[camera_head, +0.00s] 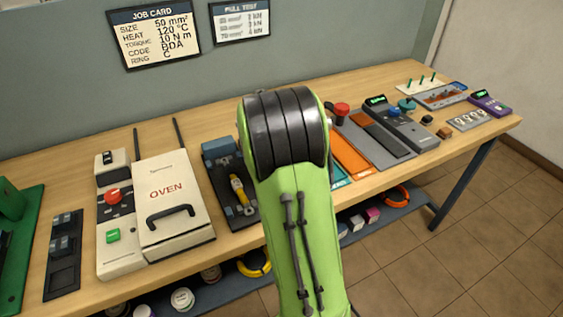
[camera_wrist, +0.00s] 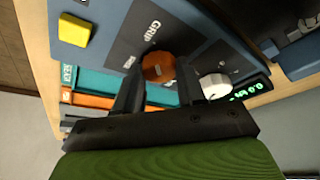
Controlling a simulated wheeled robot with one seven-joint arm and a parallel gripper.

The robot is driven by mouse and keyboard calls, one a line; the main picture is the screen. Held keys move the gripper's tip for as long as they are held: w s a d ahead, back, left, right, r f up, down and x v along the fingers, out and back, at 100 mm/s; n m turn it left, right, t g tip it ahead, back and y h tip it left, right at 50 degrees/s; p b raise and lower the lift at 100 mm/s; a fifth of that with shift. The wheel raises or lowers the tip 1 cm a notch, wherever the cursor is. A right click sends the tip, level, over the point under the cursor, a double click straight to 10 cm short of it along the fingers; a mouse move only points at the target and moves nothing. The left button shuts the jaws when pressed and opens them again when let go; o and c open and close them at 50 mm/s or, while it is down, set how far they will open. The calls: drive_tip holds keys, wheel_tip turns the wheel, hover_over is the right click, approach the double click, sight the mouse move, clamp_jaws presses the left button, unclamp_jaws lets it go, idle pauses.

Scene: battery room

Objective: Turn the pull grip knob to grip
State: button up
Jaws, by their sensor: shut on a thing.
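The pull grip knob (camera_wrist: 158,66) is a round orange-brown knob on a dark panel in the wrist view. The word GRIP is printed beside it, with a smaller label, hard to read, near the left finger. My gripper (camera_wrist: 158,80) is shut on the knob, one dark finger on each side. The knob's pointer direction cannot be made out. In the head view my green arm hides the gripper and the knob.
In the wrist view a yellow button (camera_wrist: 74,30), a white knob (camera_wrist: 214,86) and a green-lit display (camera_wrist: 246,90) are close by. In the head view the oven (camera_head: 168,195) and a blue tool stand (camera_head: 222,150) are left of my arm. Several devices crowd the bench to the right.

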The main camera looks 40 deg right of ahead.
drive_tip(key=o, duration=1)
drive_tip(key=shift+o, duration=0.2)
drive_tip(key=shift+r, duration=0.1)
drive_tip(key=p+v, duration=0.4)
drive_tip(key=v, duration=1.1)
drive_tip(key=shift+a+r, duration=0.2)
drive_tip(key=shift+a, duration=0.05)
drive_tip(key=shift+s, duration=0.1)
drive_tip(key=s+a+r+n+t+y+p, duration=0.1)
drive_tip(key=s+a+r+n+y+p, duration=0.1)
drive_tip(key=s+a+n, duration=0.4)
drive_tip(key=s+a+r+n+t+y+p, duration=0.1)
drive_tip(key=s+a+r+n+t+p, duration=0.1)
drive_tip(key=s+a+n, duration=0.4)
drive_tip(key=s+a, duration=0.5)
drive_tip(key=a, duration=0.3)
drive_tip(key=shift+s+a+r+t+y, duration=0.2)
drive_tip(key=shift+r+t+y, duration=0.1)
drive_tip(key=shift+r+y, duration=0.1)
